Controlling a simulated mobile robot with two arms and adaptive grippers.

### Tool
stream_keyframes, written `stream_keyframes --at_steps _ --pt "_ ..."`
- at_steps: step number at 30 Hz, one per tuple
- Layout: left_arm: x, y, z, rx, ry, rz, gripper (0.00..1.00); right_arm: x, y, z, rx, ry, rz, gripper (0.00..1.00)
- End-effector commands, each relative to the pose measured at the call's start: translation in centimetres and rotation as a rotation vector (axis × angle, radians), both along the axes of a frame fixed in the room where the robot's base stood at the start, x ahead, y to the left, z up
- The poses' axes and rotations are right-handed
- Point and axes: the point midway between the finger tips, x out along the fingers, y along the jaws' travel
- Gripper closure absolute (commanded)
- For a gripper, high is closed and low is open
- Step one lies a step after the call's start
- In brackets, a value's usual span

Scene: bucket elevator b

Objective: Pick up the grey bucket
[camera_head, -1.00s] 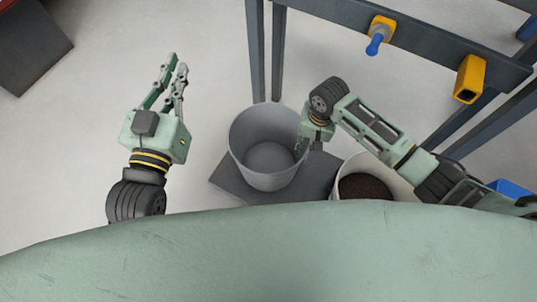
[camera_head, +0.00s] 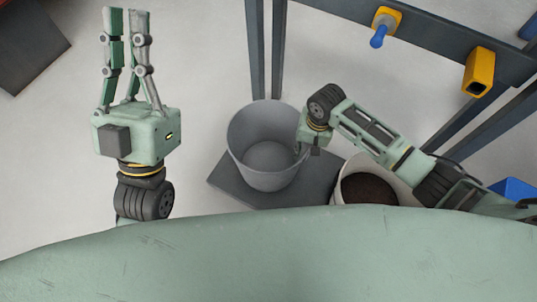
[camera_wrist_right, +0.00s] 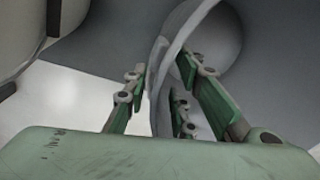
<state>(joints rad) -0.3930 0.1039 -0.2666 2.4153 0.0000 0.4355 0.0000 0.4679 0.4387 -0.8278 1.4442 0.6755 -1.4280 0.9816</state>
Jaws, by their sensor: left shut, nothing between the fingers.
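The grey bucket (camera_head: 268,150) stands upright and empty on a dark grey plate (camera_head: 225,188) in the middle of the head view. My right gripper (camera_head: 306,145) is at the bucket's right rim, mostly hidden there behind its own wrist. In the right wrist view, my right gripper's fingers (camera_wrist_right: 164,68) lie on both sides of the bucket wall (camera_wrist_right: 160,60). Whether they press on the wall is not clear. My left gripper (camera_head: 126,12) is raised at the left, fingers together, empty, and well apart from the bucket.
A whitish bucket with dark contents (camera_head: 368,188) stands just right of the plate, under my right arm. A dark metal frame (camera_head: 460,50) rises behind, with a blue-tipped yellow fitting (camera_head: 382,26) and a yellow box-like holder (camera_head: 478,72).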

Motion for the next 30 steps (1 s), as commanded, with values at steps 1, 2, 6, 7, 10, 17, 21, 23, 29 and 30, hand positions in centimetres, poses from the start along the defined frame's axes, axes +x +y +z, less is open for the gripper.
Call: stream_keyframes --at_steps 1,2,6,7,10,17,21,23,29,30 --pt "-0.36 0.06 0.16 -0.007 -0.022 -0.002 1.0 0.01 0.04 -0.26 0.0 0.0 0.0 0.76" --pt "-0.54 0.09 0.31 -0.01 -0.032 -0.002 1.0 0.01 0.03 -0.31 0.0 0.0 0.001 0.76" --pt "-0.93 0.17 0.63 -0.016 -0.055 -0.003 1.0 0.01 0.05 -0.39 0.0 0.0 0.001 0.76" --pt "-0.94 0.17 0.65 -0.016 -0.055 -0.003 1.0 0.02 0.05 -0.38 0.0 0.0 0.001 0.76" --pt "-0.92 0.16 0.65 -0.016 -0.054 -0.003 1.0 0.02 0.05 -0.37 0.0 0.0 0.001 0.76" --pt "-0.92 0.16 0.64 -0.016 -0.053 -0.003 1.0 0.0 0.04 -0.37 0.0 0.0 0.001 0.92" --pt "-0.92 0.15 0.64 -0.016 -0.053 -0.003 1.0 0.0 0.04 -0.37 0.0 0.0 0.0 1.0" --pt "-0.92 0.15 0.64 -0.016 -0.053 -0.003 1.0 0.0 0.03 -0.37 0.0 0.0 0.0 1.0" --pt "-0.92 0.15 0.64 -0.016 -0.053 -0.003 1.0 0.01 0.02 -0.36 0.0 0.0 0.0 1.0" --pt "-0.92 0.15 0.64 -0.016 -0.053 -0.003 1.0 0.0 0.01 -0.36 0.0 0.0 0.0 1.0"
